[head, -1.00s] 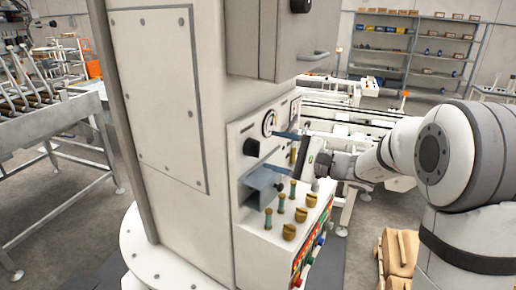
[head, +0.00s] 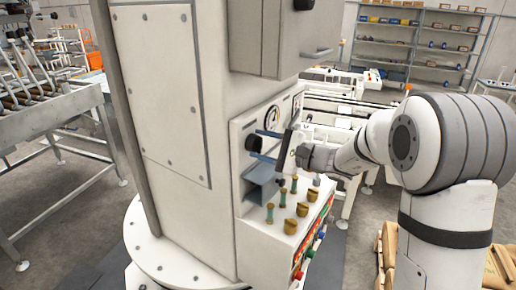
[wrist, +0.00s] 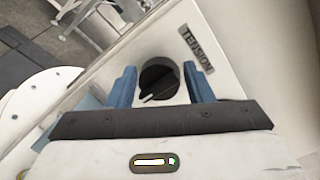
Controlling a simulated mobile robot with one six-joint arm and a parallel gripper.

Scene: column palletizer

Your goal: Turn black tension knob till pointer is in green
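The black tension knob (wrist: 158,80) sits on a white panel under a "TENSION" label (wrist: 195,48) in the wrist view. A white line on it points to the lower left of that picture. My gripper (wrist: 160,88) is open, with one blue finger on each side of the knob and gaps showing between. In the head view the knob (head: 253,143) is on the panel's upright face, and my gripper (head: 266,145) reaches it from the right. A round gauge (head: 272,117) is above the knob; its pointer and any green zone are too small to read.
A blue-grey bracket (head: 260,182) juts out below the knob. Several green-and-brass posts and brass knobs (head: 290,226) stand on the ledge under my gripper. A grey box (head: 290,40) overhangs the panel. A conveyor (head: 345,115) lies behind.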

